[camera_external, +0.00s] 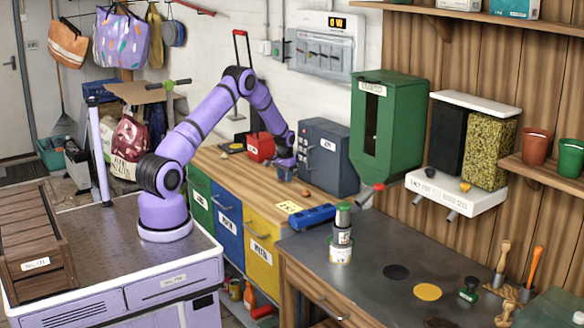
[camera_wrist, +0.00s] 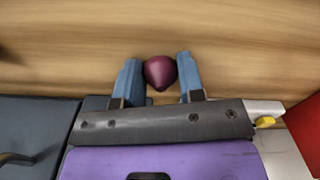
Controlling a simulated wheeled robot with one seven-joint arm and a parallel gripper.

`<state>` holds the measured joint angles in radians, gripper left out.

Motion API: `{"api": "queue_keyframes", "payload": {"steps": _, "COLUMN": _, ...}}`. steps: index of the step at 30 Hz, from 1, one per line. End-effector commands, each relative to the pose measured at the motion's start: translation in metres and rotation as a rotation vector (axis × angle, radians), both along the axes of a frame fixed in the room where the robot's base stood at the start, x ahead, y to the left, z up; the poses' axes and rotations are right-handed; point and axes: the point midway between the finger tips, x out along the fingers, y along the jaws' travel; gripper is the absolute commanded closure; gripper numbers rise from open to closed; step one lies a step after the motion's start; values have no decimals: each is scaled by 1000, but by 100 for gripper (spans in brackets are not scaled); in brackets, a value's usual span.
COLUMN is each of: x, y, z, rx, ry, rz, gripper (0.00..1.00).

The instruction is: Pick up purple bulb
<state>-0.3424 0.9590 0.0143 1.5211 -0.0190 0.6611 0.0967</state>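The purple bulb (camera_wrist: 160,72) is a dark, rounded thing with a point towards my palm in the wrist view. It sits between the two blue fingers of my gripper (camera_wrist: 162,75), with no clear gap on either side. My gripper looks shut on it. In the external view my gripper (camera_external: 285,172) points down, low over the wooden bench top (camera_external: 240,172). The bulb cannot be made out between the fingers there.
A grey-blue safe box (camera_external: 328,157) stands close to the right of my gripper. A red box (camera_external: 260,147) stands behind it to the left. A small reddish-brown thing (camera_external: 306,193) lies on the bench in front. A blue tool (camera_external: 312,216) lies nearer the front right.

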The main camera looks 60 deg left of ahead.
Motion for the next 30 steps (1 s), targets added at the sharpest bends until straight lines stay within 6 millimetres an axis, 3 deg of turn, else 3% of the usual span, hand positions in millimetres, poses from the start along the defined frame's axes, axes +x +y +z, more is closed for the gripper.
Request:
{"api": "queue_keyframes", "payload": {"steps": 14, "x": 0, "y": 0, "z": 6, "rx": 0, "ry": 0, "rz": 0, "gripper": 87}}
{"api": "queue_keyframes", "payload": {"steps": 23, "x": 0, "y": 0, "z": 39, "rx": 1, "ry": -2, "rz": 0, "gripper": 87}}
{"api": "queue_keyframes", "payload": {"steps": 30, "x": -47, "y": -9, "z": 41, "rx": -1, "ry": 2, "rz": 2, "gripper": 87}}
